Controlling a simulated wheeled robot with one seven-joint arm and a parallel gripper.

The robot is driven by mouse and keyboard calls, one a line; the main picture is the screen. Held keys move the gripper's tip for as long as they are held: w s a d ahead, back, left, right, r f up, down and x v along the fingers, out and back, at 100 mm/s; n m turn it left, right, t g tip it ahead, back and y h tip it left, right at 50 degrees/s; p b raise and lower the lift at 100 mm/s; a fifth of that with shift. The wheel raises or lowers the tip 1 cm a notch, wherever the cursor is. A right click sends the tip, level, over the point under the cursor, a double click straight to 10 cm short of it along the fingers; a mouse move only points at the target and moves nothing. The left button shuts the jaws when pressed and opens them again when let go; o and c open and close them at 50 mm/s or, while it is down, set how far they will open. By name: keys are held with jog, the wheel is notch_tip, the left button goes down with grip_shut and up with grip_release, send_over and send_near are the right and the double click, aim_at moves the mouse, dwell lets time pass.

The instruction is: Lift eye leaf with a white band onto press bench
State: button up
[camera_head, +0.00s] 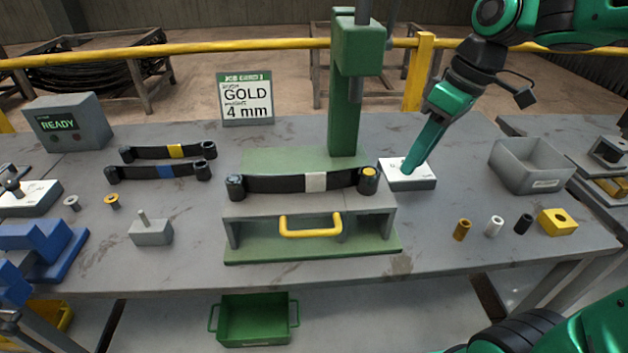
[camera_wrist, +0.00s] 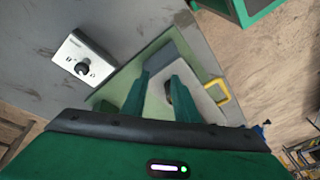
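The eye leaf with a white band (camera_head: 315,182) is a dark strip with an eye at each end, the right one brass-coloured inside. It lies across the grey top of the green press bench (camera_head: 330,252), below the press column. My gripper (camera_head: 408,168) points down to the right of the leaf and appears in front of a white box. In the wrist view my gripper (camera_wrist: 160,78) has its two green fingers apart, above the press bench (camera_wrist: 128,72). I see no leaf held. Most of the leaf is hidden in the wrist view.
Leaves with a yellow band (camera_head: 176,151) and a blue band (camera_head: 165,171) lie at left. A white box (camera_head: 423,184) stands right of the press, also in the wrist view (camera_wrist: 70,50). A grey tub (camera_head: 530,167) and several small bushings stand further right. A sign (camera_head: 246,100) reads GOLD 4 mm.

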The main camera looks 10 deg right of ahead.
aim_at(317, 174)
jog(key=w+a+r+n, duration=0.1)
jog(key=a+n, duration=0.2)
jog(key=a, duration=0.1)
jog(key=w+a+r+n+y, duration=0.1)
jog(key=a+r+n, duration=0.1)
jog(key=a, duration=0.3)
jog(key=w+a+r+n+g, duration=0.1)
jog(key=a+n, duration=0.3)
jog(key=a, duration=0.1)
jog(key=shift+a+r+n, duration=0.15)
jog(key=shift+r+n, duration=0.2)
jog(key=shift+n, duration=0.05)
jog(key=shift+s+a+f+y, duration=0.1)
jog(key=shift+a+f+y, duration=0.1)
jog(key=shift+a+y, duration=0.1)
jog(key=x, duration=1)
jog(key=shift+d+f, duration=0.15)
grip_shut()
